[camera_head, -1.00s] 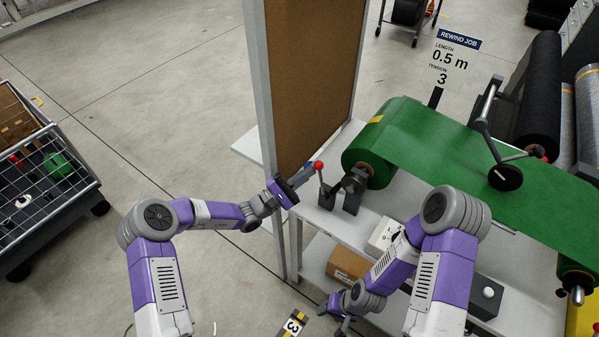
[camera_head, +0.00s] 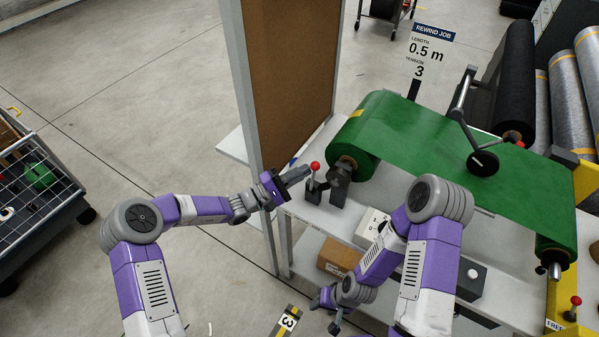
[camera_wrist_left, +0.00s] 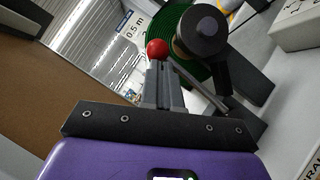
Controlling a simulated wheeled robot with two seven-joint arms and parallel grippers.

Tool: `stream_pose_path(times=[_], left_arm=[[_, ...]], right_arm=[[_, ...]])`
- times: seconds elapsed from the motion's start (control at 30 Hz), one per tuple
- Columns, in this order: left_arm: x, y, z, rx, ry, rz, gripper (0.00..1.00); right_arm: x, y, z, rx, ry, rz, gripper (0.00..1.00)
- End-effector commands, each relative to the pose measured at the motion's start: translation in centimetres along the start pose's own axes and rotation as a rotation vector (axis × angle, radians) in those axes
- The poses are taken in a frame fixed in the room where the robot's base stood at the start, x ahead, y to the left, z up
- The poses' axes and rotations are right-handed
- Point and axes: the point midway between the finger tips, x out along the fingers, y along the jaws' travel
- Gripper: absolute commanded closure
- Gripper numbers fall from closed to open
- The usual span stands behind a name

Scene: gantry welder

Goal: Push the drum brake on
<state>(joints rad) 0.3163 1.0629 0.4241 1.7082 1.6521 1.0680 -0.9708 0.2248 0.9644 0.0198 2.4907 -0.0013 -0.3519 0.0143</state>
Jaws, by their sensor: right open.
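The drum brake's lever has a red ball knob (camera_head: 315,166) and stands on the bench beside the left end of the green roll (camera_head: 350,160). My left gripper (camera_head: 303,174) is at the knob's left side. In the left wrist view its fingers (camera_wrist_left: 160,82) are together and empty, with the red knob (camera_wrist_left: 157,49) just past their tips; whether they touch cannot be told. A dark bracket and roll end (camera_wrist_left: 205,35) show behind. My right gripper (camera_head: 333,312) is open and empty, low in front of the bench.
A brown board in a grey frame (camera_head: 290,80) stands close behind my left forearm. A white switch box (camera_head: 372,226) sits on the bench. A cardboard box (camera_head: 338,256) is on the shelf below. Another red-knobbed lever (camera_head: 574,304) is at far right.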

Motion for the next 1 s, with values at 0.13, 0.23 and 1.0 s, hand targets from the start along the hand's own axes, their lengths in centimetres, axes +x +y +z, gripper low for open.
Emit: stream_pose_path(times=[0.13,0.23,1.0], left_arm=[[0.3,0.0,0.3,-0.002,-0.009,0.000,1.00],[0.1,-0.1,0.2,-0.002,-0.009,0.001,1.00],[-12.3,-0.6,-2.5,-0.003,-0.004,-0.001,1.00]], right_arm=[[0.0,0.0,0.0,0.000,0.000,0.000,0.48],[0.2,0.1,0.0,0.000,0.000,0.000,0.48],[1.2,0.5,-0.1,0.000,0.000,0.000,0.48]])
